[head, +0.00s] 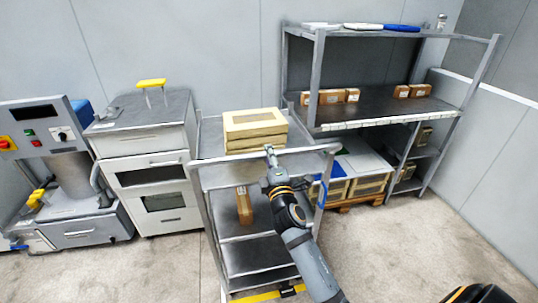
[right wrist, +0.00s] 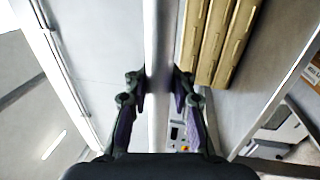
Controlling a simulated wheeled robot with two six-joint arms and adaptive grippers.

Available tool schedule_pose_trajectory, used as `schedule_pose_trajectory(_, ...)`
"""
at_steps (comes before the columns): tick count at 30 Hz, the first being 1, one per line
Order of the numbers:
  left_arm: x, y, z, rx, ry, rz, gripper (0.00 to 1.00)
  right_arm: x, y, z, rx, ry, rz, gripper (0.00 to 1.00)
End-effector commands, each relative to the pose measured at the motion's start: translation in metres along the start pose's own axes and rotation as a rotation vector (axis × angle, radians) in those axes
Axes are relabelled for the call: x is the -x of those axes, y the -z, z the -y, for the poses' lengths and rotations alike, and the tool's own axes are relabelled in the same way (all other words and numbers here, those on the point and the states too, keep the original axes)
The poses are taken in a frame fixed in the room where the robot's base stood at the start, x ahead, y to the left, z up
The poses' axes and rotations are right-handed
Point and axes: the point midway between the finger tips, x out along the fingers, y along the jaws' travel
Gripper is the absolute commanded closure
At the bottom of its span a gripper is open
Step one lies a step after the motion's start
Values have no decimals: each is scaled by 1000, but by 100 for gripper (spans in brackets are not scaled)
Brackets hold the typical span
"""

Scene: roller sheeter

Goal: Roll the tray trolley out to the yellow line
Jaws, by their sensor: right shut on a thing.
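The tray trolley (head: 202,210) is a grey metal frame with several shelves, standing in the middle of the head view. Its top push bar (head: 305,151) runs across the front. My right gripper (head: 270,152) is shut on this bar; in the right wrist view the fingers (right wrist: 159,82) close on both sides of the pale bar (right wrist: 152,40). My right forearm hides part of the trolley's right side. The yellow line (head: 254,297) shows at the bottom edge, close to the trolley's lower front; the exact gap cannot be told. My left gripper is not in view.
Stacked wooden trays (head: 254,125) sit on the trolley top, a brown box (head: 244,206) on a lower shelf. A cabinet (head: 152,180) stands left, a rack (head: 385,112) with boxes behind right. Floor (head: 410,245) is clear on the right and at front left.

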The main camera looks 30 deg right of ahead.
Motion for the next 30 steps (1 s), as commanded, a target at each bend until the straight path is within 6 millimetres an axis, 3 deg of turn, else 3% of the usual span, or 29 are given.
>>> schedule_pose_trajectory(1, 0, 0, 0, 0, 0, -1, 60, 0, 0, 2, 0, 4, 1, 100)
schedule_pose_trajectory(2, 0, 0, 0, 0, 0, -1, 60, 0, 0, 2, 0, 4, 1, 76)
schedule_pose_trajectory(7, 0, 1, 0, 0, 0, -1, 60, 0, 0, 2, 0, 3, 0, 54)
schedule_pose_trajectory(17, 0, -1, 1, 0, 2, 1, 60, 4, 0, 1, -1, 2, 0, 54)
schedule_pose_trajectory(20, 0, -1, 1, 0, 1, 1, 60, 18, 0, 2, -2, 4, 0, 54)
schedule_pose_trajectory(30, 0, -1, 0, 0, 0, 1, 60, 98, 0, 2, -2, 7, 2, 54)
